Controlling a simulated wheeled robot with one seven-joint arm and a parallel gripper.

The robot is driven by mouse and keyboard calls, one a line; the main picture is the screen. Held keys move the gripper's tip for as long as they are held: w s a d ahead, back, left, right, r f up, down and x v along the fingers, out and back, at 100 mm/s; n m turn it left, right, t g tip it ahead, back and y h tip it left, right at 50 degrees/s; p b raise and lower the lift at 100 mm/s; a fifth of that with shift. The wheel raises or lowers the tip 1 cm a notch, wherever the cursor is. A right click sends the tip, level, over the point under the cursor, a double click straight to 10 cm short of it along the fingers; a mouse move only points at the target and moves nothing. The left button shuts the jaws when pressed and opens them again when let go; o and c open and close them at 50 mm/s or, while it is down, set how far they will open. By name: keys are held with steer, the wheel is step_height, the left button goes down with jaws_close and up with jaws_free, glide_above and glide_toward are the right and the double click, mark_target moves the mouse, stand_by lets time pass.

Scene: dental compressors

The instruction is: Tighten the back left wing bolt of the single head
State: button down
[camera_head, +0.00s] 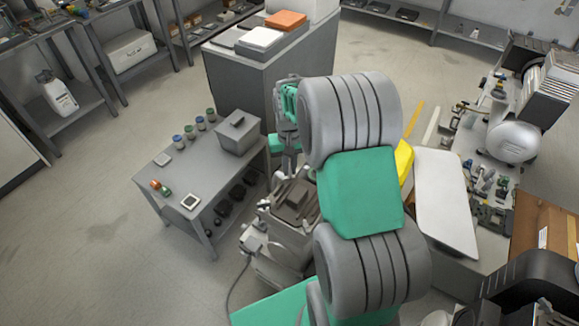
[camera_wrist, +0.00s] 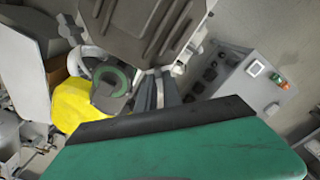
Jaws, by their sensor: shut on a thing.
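The single-head compressor (camera_head: 293,197), grey with a dark block on top, stands at the centre in the head view, partly behind my arm. My gripper (camera_head: 289,168) points down close at its upper part. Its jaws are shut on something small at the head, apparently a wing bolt. The bolt itself is too small and too hidden to make out in either view. In the wrist view a dark ribbed block (camera_wrist: 145,25) fills the top. A round green-ringed part (camera_wrist: 110,86) is below it. A green panel hides the lower part of that view.
A grey side table (camera_head: 178,205) with small jars and a grey box (camera_head: 238,132) stands to the left. A grey cabinet (camera_head: 270,80) is behind. A bench with a silver tank (camera_head: 513,142) and parts is at the right. The floor at the left is clear.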

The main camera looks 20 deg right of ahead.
mark_target(290, 170)
steer(key=shift+w+r, duration=0.1)
steer(key=c, duration=1.5)
jaws_free()
step_height(290, 170, up, 8)
steer(key=shift+d+f, duration=0.1)
steer(key=shift+f, duration=0.05)
steer(key=s+a+r+n+t+p, duration=0.1)
steer(key=s+a+r, duration=0.3)
steer(key=s, duration=0.4)
steer(key=s+a+r+n+t+p, duration=0.1)
steer(key=s+a+r+t+p, duration=0.1)
steer(key=s+a+r, duration=0.3)
steer(key=s+a, duration=0.1)
steer(key=s, duration=0.2)
steer(key=shift+a+r+n, duration=0.15)
steer(key=shift+a+n, duration=0.15)
steer(key=shift+a, duration=0.05)
